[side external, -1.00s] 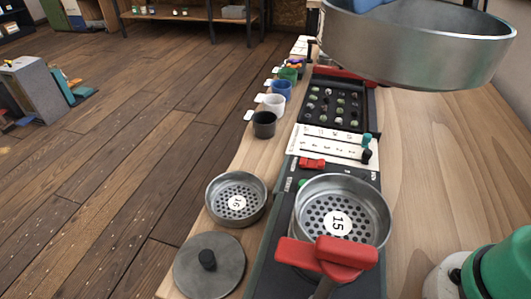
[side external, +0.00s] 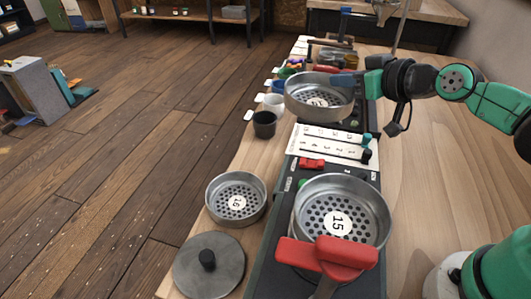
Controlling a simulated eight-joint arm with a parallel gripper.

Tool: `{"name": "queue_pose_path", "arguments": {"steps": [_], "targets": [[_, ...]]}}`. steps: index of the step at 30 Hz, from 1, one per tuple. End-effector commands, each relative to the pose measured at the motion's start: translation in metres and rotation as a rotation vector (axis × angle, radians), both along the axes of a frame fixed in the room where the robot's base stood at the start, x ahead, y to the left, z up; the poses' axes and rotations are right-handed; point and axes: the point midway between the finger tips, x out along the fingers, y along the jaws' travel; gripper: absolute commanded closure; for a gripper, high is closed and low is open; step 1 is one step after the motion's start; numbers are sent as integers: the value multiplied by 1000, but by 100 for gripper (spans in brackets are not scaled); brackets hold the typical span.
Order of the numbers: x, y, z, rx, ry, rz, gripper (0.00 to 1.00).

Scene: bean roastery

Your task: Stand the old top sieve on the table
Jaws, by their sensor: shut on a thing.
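A round grey metal sieve (side external: 318,104) with a perforated bottom is held by my gripper (side external: 345,80), whose blue jaws are shut on the right side of its rim. The sieve is about level, over the far part of the dark board, and hides most of the bean tray there. The number on its label is too small to read surely. I cannot tell how high it is above the board. Sieve 15 (side external: 371,200) sits on the near end of the board, beside a red clamp (side external: 326,256). Sieve 16 (side external: 256,212) stands on the wooden table (side external: 232,178) to its left.
A grey lid with a black knob (side external: 208,281) lies near the front left. A black cup (side external: 264,125), a white cup (side external: 273,103) and others line the table's left edge, close to the held sieve. A white card (side external: 325,146) lies on the board. The table's right side (side external: 425,180) is mostly clear.

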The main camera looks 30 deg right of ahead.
Motion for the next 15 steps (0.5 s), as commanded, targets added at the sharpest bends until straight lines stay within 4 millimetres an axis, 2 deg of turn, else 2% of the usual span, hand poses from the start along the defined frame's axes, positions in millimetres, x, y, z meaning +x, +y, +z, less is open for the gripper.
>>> {"name": "queue_pose_path", "arguments": {"steps": [8, 15], "targets": [[-1, -9, -1, 0, 2, -91, 100], [0, -2, 0, 6, 3, -17, 100]]}}
